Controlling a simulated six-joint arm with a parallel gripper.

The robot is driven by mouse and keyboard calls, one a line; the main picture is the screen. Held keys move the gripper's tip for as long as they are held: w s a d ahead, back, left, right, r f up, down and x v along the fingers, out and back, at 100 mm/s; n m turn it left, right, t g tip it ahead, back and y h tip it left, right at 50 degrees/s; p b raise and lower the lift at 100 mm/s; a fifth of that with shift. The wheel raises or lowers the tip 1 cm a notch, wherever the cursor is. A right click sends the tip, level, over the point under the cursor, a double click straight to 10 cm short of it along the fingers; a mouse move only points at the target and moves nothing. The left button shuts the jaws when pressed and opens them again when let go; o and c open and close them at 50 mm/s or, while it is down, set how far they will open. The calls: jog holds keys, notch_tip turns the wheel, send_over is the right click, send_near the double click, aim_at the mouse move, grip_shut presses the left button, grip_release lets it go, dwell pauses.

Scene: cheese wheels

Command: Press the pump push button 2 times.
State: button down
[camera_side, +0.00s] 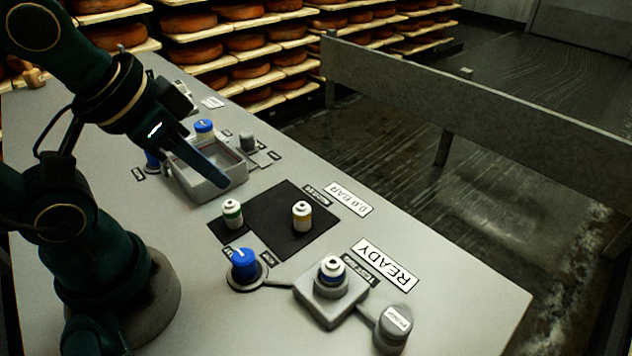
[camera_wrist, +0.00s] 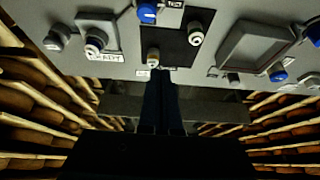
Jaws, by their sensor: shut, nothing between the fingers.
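My gripper (camera_side: 222,182) has its dark blue fingers together, with the tips above the grey open tray in the side view. In the wrist view the shut fingers (camera_wrist: 160,80) point toward the table's edge. No label clearly reading "pump" is legible, so I cannot tell for certain which control is the pump button. A grey round cap with a pale label (camera_side: 394,322) stands at the near right. A smaller grey cap (camera_side: 247,141) stands beyond the tray. My fingers appear clear of both caps.
A grey block holds a white ringed piece (camera_side: 332,271) beside the READY sign (camera_side: 385,263). Two small vials (camera_side: 232,213) (camera_side: 301,215) stand near the 0.0 BAR sign (camera_side: 347,199). A blue knob (camera_side: 244,264) and grey tray (camera_side: 231,183) share the table. Cheese shelves line the back.

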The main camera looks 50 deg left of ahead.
jog(key=w+d+r+n+h, duration=0.3)
jog(key=d, duration=0.3)
jog(key=n+g+h, duration=0.5)
jog(key=n+h, duration=0.1)
jog(key=n, duration=0.1)
send_over(389, 311)
jog(key=shift+f, duration=1.35)
jog(key=shift+f, duration=4.4)
